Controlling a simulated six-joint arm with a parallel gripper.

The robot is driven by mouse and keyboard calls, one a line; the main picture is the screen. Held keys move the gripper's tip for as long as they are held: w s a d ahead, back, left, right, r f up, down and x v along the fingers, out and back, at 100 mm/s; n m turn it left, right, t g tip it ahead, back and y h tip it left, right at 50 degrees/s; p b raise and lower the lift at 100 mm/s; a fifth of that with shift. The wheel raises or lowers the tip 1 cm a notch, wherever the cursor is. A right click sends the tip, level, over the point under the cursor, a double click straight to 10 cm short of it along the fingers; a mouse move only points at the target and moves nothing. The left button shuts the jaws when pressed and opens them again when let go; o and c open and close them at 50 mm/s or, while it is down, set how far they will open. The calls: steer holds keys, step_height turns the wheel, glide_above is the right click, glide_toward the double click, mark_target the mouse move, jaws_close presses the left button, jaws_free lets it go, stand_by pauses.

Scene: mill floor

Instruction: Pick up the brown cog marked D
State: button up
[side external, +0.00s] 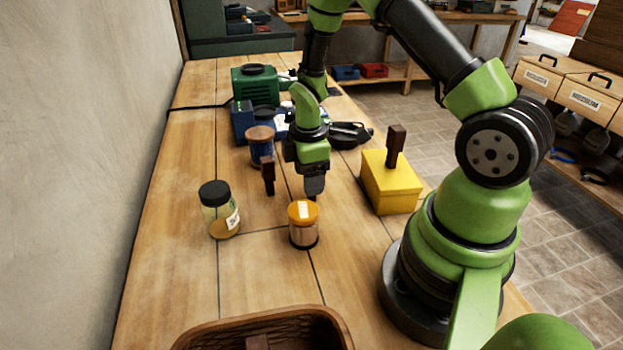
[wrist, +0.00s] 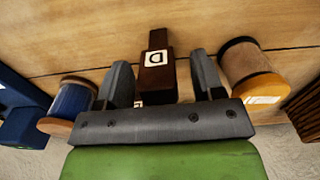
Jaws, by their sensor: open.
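The dark brown cog marked D (wrist: 157,72) appears between the two grey fingers in the wrist view, with a white D label facing the camera. What appears to be the same cog (side external: 268,174) stands on the bench in the side view, just left of my gripper (side external: 303,172). My gripper (wrist: 160,72) is open, with a visible gap between each finger and the cog. I cannot tell how deep the cog sits between the fingers. The cog's label is not readable in the side view.
A blue spool (side external: 261,150) and an orange-topped spool (side external: 304,226) stand close on either side. A jar (side external: 220,212) is at left. Another brown piece (side external: 396,146) stands on a yellow box (side external: 391,188). A basket (side external: 330,325) sits in front.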

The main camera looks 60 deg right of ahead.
steer(key=c, duration=1)
steer(key=shift+r, duration=0.1)
